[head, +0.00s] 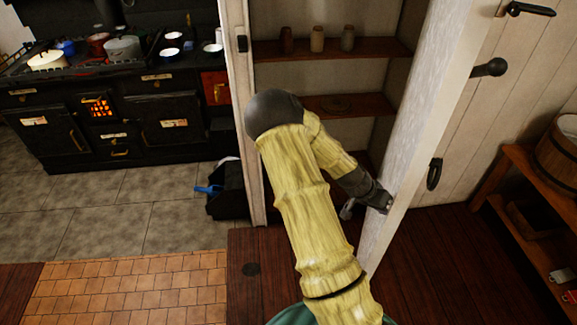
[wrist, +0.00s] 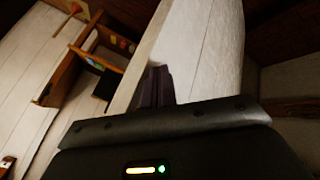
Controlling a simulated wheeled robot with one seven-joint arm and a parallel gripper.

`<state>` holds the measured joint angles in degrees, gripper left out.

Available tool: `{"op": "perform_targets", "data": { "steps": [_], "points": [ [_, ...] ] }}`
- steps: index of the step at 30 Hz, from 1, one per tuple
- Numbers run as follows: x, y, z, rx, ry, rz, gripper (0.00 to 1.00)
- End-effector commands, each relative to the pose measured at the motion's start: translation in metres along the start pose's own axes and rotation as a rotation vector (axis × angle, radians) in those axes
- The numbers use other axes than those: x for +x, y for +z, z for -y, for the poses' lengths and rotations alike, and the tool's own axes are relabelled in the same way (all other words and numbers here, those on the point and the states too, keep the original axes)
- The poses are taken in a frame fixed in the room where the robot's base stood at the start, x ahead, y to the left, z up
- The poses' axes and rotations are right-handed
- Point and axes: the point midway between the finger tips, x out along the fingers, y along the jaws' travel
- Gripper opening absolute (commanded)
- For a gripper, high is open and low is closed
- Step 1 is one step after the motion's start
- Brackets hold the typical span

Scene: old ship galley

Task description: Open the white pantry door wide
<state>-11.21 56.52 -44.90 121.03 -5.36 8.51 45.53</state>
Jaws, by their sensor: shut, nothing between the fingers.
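The white pantry door (head: 425,120) stands open in the head view, its long edge towards me. The open pantry with its shelves (head: 335,105) shows to its left. My gripper (head: 388,207) is low down at the door's left side, close to its surface; I cannot tell if it touches. In the wrist view the dark fingers (wrist: 157,84) are together and empty, with the pale door panel (wrist: 205,50) right beside and beyond them. The door's hinges are not clear to see, and my arm covers part of the lower pantry.
A black stove (head: 110,110) with pots stands at the left. A dark bin (head: 226,190) with a blue scoop sits by the pantry's left post. A wooden shelf unit (head: 520,205) with a bucket (head: 558,150) stands at the right. Dark floor (head: 440,270) lies clear between door and shelf.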

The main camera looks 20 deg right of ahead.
Motion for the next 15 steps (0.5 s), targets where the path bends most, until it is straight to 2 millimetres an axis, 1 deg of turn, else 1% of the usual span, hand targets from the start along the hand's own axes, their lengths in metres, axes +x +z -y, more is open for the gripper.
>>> {"op": "perform_targets", "data": {
  "steps": [1,6,9,15],
  "points": [
    [0.011,-0.001,-0.013,-0.02,-0.011,-0.01,0.0],
    [0.035,-0.012,-0.048,-0.111,-0.062,-0.06,0.0],
    [0.048,-0.017,-0.066,-0.166,-0.091,-0.09,0.0],
    [0.067,-0.028,-0.094,-0.217,-0.119,-0.118,0.0]
  ]
}}
